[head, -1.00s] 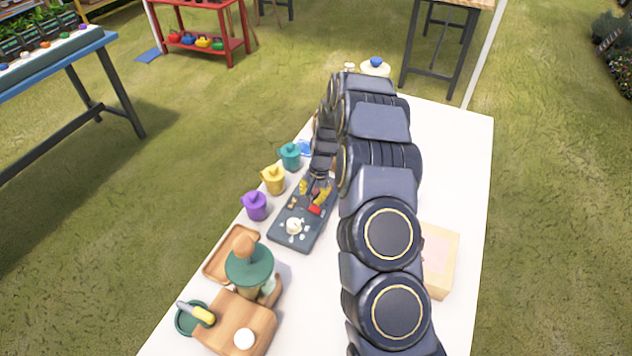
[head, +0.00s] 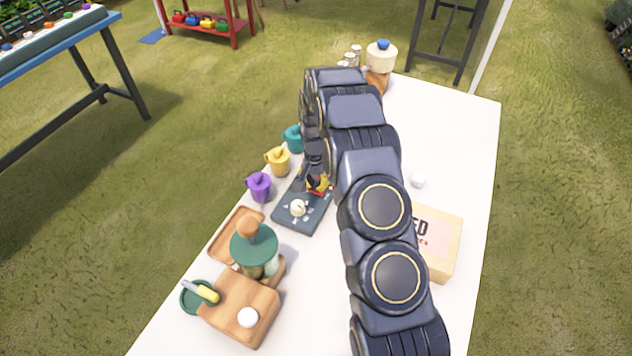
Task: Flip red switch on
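A dark control panel (head: 314,220) lies on the white table, with a round cream knob (head: 298,208) and pale marks near its front end. My gripper (head: 318,186), with yellow parts at its tips, is low over the far half of the panel. A small patch of red shows among the fingertips, where the red switch seems to be. The fingers and arm hide most of it, so its position and any contact are unclear. The finger gap is too small to read.
Purple (head: 259,187), yellow (head: 278,161) and teal (head: 293,138) pots line the table's left edge. A wooden tray, green-topped container (head: 254,245) and cutting board (head: 240,305) stand at front left. A cardboard box (head: 441,245) is right of my arm.

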